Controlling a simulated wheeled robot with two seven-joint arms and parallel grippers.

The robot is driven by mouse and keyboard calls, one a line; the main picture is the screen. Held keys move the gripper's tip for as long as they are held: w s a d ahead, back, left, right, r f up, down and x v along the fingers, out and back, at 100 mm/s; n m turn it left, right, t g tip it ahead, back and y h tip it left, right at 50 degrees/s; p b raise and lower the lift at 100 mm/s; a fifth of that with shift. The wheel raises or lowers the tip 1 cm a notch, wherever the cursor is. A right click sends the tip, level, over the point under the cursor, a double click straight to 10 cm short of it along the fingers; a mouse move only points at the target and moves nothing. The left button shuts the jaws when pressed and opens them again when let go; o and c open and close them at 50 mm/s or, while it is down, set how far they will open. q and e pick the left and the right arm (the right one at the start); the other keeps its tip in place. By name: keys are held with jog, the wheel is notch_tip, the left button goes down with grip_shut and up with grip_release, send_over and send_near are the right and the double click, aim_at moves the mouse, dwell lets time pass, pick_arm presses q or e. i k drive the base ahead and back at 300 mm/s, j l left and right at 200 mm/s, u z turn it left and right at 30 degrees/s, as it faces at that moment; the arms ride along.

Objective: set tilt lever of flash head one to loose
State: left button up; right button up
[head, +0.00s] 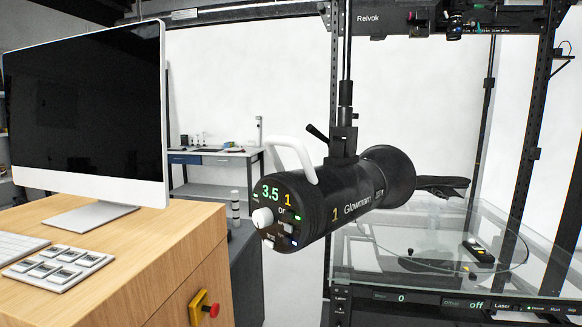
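Flash head one (345,200) is a black cylinder marked 1, hanging from a vertical rod in the middle of the head view. Its rear panel shows a green 3.5, a yellow 1 and a white knob (262,218). A white curved handle (293,150) stands on its upper left. The tilt lever (318,133) is a small black lever at the bracket on top of the head; it points up and to the left. I cannot tell from its pose whether it is tight or loose. Neither of my grippers is in view.
A wooden cabinet (205,250) at the left carries a monitor (85,110), a keyboard (18,245) and a button pad (58,267). A red knob on a yellow plate (203,309) is on its side. A glass-walled turntable enclosure (385,268) stands behind at the right, within a black frame (334,80).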

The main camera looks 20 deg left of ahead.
aim_at(310, 129)
jog(key=k+j+z, duration=0.2)
jog(key=j, duration=0.45)
jog(key=k+j+z, duration=0.25)
jog(key=j, duration=0.35)
jog(key=k+j+z, duration=0.2)
jog(key=k+j, duration=0.25)
jog(key=k+j+z, duration=0.25)
jog(key=k+j, duration=0.15)
jog(key=j, duration=0.1)
